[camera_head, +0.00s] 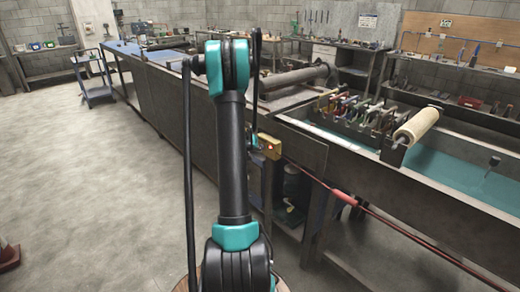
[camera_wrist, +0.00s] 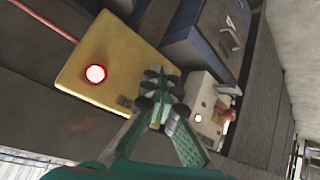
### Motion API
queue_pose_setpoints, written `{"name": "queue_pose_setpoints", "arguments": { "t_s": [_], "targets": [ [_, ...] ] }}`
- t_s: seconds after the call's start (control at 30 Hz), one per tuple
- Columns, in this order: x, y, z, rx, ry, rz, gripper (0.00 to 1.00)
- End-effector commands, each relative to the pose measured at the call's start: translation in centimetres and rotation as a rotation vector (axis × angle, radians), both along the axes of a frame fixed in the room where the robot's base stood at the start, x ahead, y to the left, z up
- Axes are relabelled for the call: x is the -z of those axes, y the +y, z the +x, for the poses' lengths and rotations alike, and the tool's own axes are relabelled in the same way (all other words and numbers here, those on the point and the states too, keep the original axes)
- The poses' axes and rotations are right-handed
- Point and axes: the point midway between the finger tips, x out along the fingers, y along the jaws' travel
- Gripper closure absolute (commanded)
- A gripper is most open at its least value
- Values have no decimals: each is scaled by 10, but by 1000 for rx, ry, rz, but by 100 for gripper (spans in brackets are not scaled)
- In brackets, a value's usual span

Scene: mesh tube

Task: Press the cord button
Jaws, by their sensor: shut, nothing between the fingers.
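A yellow box (camera_wrist: 118,58) fills the upper left of the wrist view. A round white button (camera_wrist: 95,73) with a glowing red rim sits on its face. A red cord (camera_wrist: 48,18) shows at the upper left, near the box. My gripper (camera_wrist: 158,88) is shut and empty, its fingertips over the box's lower right edge in this view, to the right of the button. I cannot tell whether they touch the box. In the head view the yellow box (camera_head: 269,146) is small, just right of my arm, with a red glint on it.
A pale box (camera_wrist: 210,105) with a small lit spot and a red knob lies right of the fingers in the wrist view. A dark blue-grey box (camera_wrist: 205,38) is above it. A long tank (camera_head: 440,165) stands at right; open floor (camera_head: 95,190) lies at left.

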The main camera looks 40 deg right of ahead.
Motion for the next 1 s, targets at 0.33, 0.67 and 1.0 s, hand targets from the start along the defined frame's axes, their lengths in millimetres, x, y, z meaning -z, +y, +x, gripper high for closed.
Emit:
{"name": "queue_pose_setpoints", "arguments": {
  "t_s": [0.33, 0.67, 1.0],
  "targets": [
    [0, -10, 0, 1, 0, -1, 100],
    [-1, -9, 1, 0, 0, -1, 100],
    [-1, -2, 0, 0, 0, -1, 100]
  ]
}}
